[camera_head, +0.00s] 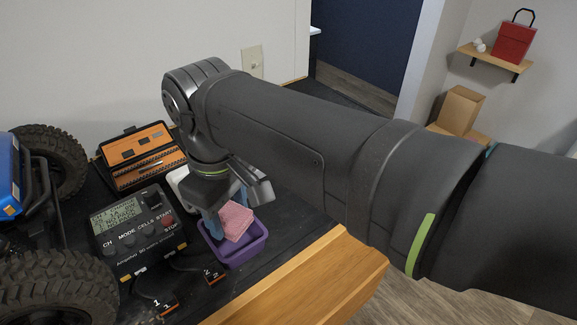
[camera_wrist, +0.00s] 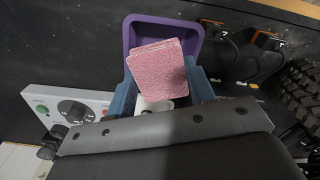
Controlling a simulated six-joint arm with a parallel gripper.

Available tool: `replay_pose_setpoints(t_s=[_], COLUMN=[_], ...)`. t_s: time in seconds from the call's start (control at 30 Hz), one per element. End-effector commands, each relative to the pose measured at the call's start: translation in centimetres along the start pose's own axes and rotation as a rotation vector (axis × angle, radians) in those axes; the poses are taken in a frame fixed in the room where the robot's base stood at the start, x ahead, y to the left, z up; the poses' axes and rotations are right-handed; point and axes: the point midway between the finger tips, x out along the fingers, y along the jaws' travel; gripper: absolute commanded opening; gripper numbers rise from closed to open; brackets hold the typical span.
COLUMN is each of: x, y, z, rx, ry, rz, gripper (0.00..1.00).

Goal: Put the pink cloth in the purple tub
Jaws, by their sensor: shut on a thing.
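The pink cloth (camera_head: 235,221) is a folded, flat stack with a textured surface. My gripper (camera_head: 224,212) is shut on it and points down. In the wrist view the cloth (camera_wrist: 158,76) sits between the two blue fingers (camera_wrist: 162,94) and covers part of the tub's opening. The purple tub (camera_head: 245,250) stands on the black bench mat, below and around the cloth in the head view. Its rim also shows in the wrist view (camera_wrist: 160,20). I cannot tell how far the cloth is above the tub's floor.
A charger with dials and a display (camera_head: 134,228) stands left of the tub, with leads numbered (camera_head: 205,268) in front. An orange-lined tool case (camera_head: 140,155) lies behind. A blue crawler with big tyres (camera_head: 50,290) fills the left. A wooden edge (camera_head: 300,285) borders the bench.

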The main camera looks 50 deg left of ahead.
Motion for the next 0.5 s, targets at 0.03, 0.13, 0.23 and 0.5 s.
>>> replay_pose_setpoints(t_s=[0.03, 0.13, 0.23, 0.5], x=[-0.03, -0.05, 0.09, 0.91], y=[0.01, 0.01, 0.01, 0.02], z=[-0.01, -0.01, 0.0, -0.02], rx=[0.0, 0.0, 0.0, 0.0], ry=[0.001, 0.001, 0.0, 0.001], rz=[0.0, 0.0, 0.0, 0.0], gripper=[0.28, 0.28, 0.28, 0.28])
